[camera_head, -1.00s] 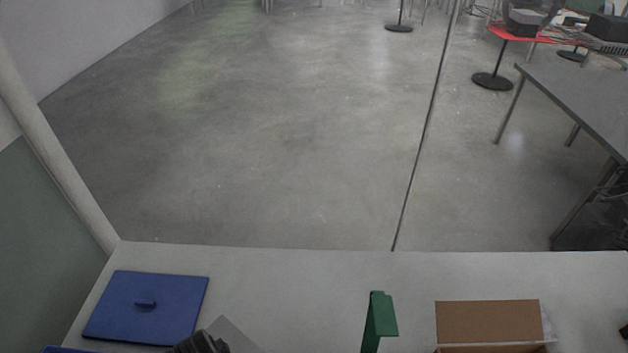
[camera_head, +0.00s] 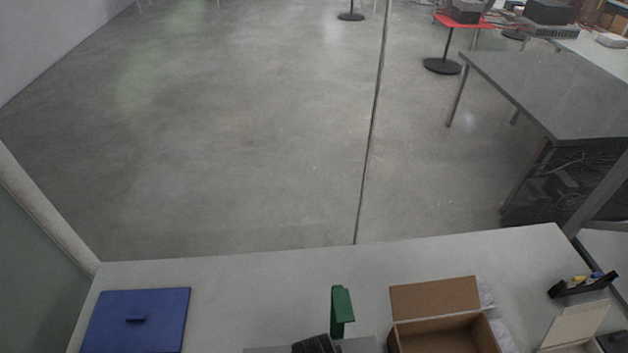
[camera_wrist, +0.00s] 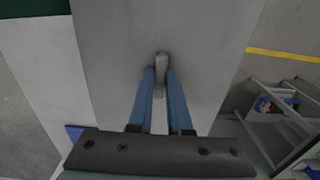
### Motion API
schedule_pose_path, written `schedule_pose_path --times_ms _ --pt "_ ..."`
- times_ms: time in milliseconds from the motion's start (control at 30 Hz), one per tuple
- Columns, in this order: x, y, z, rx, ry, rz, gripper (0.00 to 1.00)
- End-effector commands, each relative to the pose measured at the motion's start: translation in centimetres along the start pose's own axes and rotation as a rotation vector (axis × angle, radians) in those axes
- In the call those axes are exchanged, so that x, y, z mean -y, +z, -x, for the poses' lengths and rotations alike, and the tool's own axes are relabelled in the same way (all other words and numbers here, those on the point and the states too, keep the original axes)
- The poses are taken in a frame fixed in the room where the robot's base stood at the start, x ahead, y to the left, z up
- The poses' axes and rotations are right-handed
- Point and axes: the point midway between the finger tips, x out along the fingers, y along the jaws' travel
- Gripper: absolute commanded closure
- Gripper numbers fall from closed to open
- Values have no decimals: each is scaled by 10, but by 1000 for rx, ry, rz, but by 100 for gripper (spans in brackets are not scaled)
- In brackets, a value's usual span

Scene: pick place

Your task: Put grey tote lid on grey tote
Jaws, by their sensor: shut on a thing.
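The grey tote lid (camera_wrist: 205,35) fills the middle of the wrist view as a flat grey panel. My gripper (camera_wrist: 161,78) has its two blue fingers closed on the lid's raised handle (camera_wrist: 161,62). In the head view, my dark wrist (camera_head: 316,344) shows at the bottom edge, and parts of the grey lid (camera_head: 362,345) show on both sides of it. The fingers are hidden there. I cannot make out the grey tote in any view.
A blue lid (camera_head: 136,322) lies at the table's left. A green object (camera_head: 341,308) stands just beyond my wrist. An open cardboard box (camera_head: 440,300) is right of it, then a black tray with small items (camera_head: 583,285). The table's back middle (camera_head: 250,285) is clear.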

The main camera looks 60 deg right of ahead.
Motion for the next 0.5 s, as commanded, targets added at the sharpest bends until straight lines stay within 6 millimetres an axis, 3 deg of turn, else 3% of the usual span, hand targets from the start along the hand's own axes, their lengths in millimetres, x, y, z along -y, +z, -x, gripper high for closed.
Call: schedule_pose_path --times_ms 500 --pt "0 0 -49 0 1 0 100"
